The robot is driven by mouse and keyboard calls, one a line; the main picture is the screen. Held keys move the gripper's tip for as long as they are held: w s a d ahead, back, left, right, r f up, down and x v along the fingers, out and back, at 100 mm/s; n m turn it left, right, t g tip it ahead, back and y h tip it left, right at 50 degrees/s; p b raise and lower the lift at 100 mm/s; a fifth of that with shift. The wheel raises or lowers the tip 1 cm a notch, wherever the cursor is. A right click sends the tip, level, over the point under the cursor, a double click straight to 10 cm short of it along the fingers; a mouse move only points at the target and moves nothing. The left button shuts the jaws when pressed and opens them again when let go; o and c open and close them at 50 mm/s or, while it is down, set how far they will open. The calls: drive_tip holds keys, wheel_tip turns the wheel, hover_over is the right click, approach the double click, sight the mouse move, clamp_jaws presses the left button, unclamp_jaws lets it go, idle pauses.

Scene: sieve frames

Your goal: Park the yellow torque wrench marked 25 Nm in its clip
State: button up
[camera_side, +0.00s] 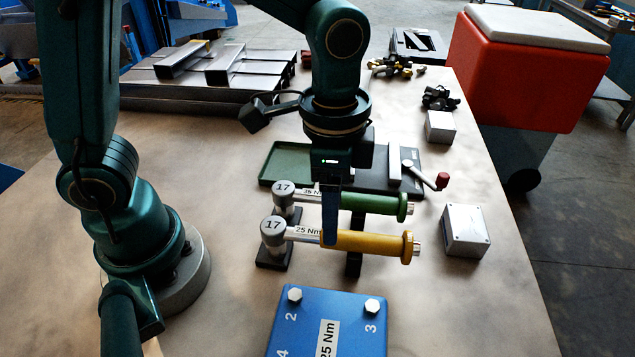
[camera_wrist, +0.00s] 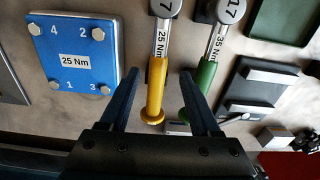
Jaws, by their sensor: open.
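The yellow torque wrench (camera_side: 372,242) has a grey head marked 17 and a 25 Nm label. It lies level on black supports (camera_side: 354,265), handle to the right in the side view. In the wrist view its yellow handle (camera_wrist: 156,85) runs between the two fingers. My gripper (camera_side: 331,228) is open and points down over the handle; it also shows in the wrist view (camera_wrist: 159,74). Contact with the handle cannot be told. A green wrench (camera_side: 375,203) marked 17 and 35 Nm lies close beside, near one finger. I cannot make out a clip for certain.
A blue block (camera_side: 300,325) with numbered bolts and a 25 Nm label stands in front. Behind are a green tray (camera_side: 290,152) and a dark plate (camera_wrist: 240,95) with two pale bars. A red-knobbed crank (camera_side: 428,178) and a grey box (camera_side: 466,230) are at the right.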

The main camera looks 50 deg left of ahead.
drive_tip(key=s+a+r+n+t, duration=0.5)
drive_tip(key=s+a+r+n, duration=0.1)
drive_tip(key=a+n, duration=0.2)
drive_tip(key=shift+s+a+r+n, duration=0.15)
drive_tip(key=shift+a+r+n, duration=0.15)
idle(1.3)
